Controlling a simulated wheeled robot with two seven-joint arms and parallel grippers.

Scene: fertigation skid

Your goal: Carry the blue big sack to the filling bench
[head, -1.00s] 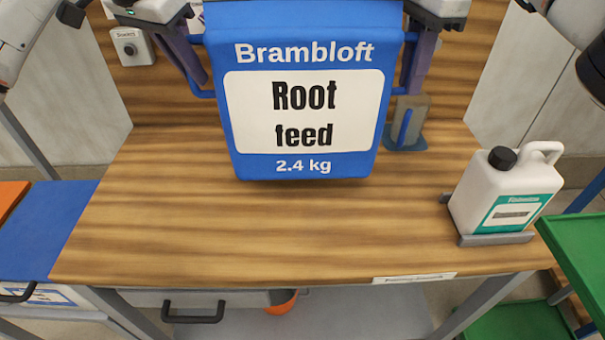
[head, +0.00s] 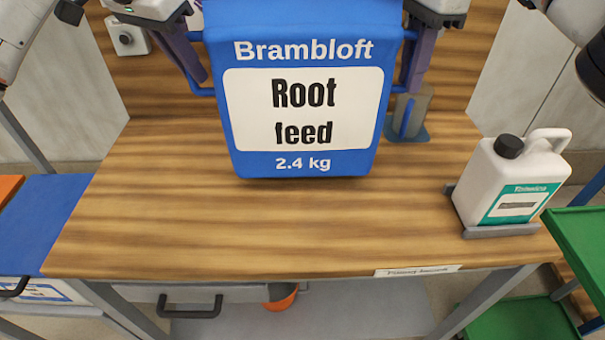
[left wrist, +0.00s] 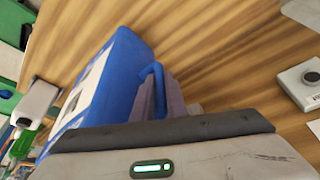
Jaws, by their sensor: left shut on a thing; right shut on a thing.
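The blue big sack (head: 303,165), labelled Brambloft Root feed 2.4 kg, hangs upright between my two grippers, over the wooden filling bench (head: 270,235). My left gripper (head: 204,88) is shut on the sack's handle at its left side. My right gripper (head: 404,88) is shut on the handle at its right side. In the left wrist view the sack (left wrist: 118,80) shows beside the purple fingers (left wrist: 160,98), which hold the blue handle loop. Whether the sack's base touches the bench top is hard to tell; a shadow lies under it.
A white jug with a black cap (head: 515,180) stands in a grey holder at the bench's right. A clear cup on a blue base (head: 410,115) is behind the sack, right. A small box with a button (head: 127,38) is at the back left. The front middle is clear.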

